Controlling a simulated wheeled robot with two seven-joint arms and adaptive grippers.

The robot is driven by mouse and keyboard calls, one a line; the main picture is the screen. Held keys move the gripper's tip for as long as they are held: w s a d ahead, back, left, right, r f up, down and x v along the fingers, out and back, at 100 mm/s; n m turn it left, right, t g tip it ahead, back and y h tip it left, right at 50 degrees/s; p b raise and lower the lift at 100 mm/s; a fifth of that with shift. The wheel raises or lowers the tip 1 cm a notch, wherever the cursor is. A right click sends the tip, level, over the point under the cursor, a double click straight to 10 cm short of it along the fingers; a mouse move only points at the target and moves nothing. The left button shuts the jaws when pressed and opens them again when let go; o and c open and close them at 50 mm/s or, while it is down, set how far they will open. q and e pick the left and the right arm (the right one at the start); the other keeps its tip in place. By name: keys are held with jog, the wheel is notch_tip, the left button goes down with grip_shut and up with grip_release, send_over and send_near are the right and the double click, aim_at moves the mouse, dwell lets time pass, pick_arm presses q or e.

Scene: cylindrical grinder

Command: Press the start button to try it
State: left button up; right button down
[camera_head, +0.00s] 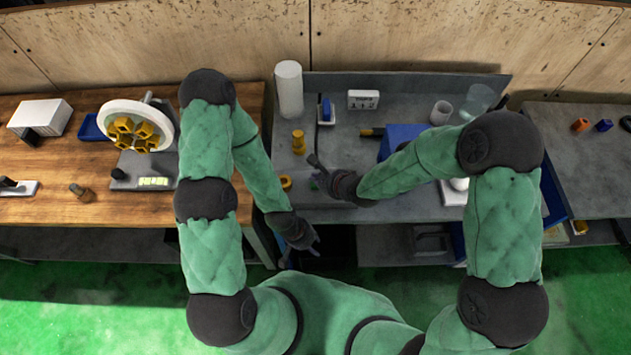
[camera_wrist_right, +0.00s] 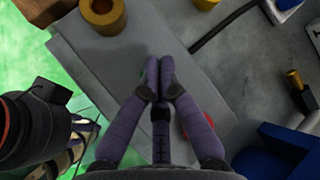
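A small green spot (camera_head: 314,183), which may be the start button, shows beside my right gripper (camera_head: 316,164) at the front of the grey bench. In the right wrist view, my right gripper (camera_wrist_right: 160,65) is shut, its fingertips together and empty, over a flat grey box (camera_wrist_right: 120,65). A red round part (camera_wrist_right: 206,118) is partly hidden behind one finger. Contact cannot be told. My left gripper (camera_head: 308,245) hangs low in front of the bench edge; its finger opening is unclear.
A yellow ring (camera_head: 285,183) lies near the box, also in the wrist view (camera_wrist_right: 102,14). A yellow peg (camera_head: 298,143), a white cylinder (camera_head: 289,90) and a blue block (camera_head: 398,137) stand on the bench. A wooden bench (camera_head: 40,210) is at left.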

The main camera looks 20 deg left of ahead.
jog(key=shift+f, duration=0.1)
jog(key=shift+f, duration=0.35)
jog(key=shift+f+b, duration=0.45)
jog(key=shift+f, duration=0.1)
dwell(0.8)
jog(key=shift+r, duration=0.15)
dwell(0.3)
jog(key=shift+r+p, duration=0.85)
jog(key=shift+p, duration=0.1)
notch_tip(320, 180, up, 5)
jog(key=p, duration=0.4)
jog(key=shift+r+p, duration=0.1)
jog(key=shift+p, duration=0.25)
